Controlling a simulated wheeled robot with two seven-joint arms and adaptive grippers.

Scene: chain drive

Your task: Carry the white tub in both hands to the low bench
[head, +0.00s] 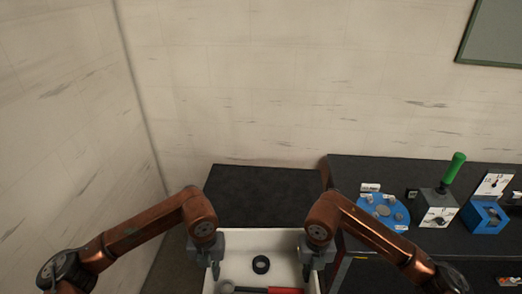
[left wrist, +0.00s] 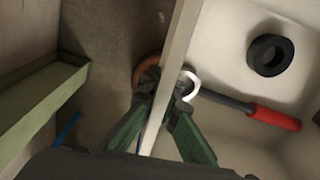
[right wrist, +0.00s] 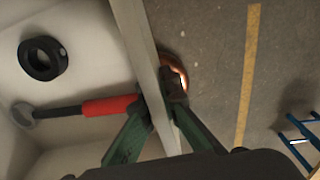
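The white tub (head: 288,239) is at the bottom centre of the head view, its near part cut off by the frame. Inside lie a black ring (head: 261,264) and a grey tool with a red handle (head: 286,290). My left gripper (head: 215,268) has its fingers on both sides of the tub's left wall; the left wrist view shows them closed on the rim (left wrist: 167,80). My right gripper (head: 307,268) likewise grips the right wall, with the rim between its fingers in the right wrist view (right wrist: 161,88). The low bench (head: 265,190), black-topped, stands just beyond the tub, its top bare.
A longer dark bench (head: 350,180) stands to the right, holding a blue disc (head: 384,211), a grey block with a green handle (head: 453,170) and a blue box (head: 484,217). Walls close off the back and left. A yellow floor line (right wrist: 248,75) runs right of the tub.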

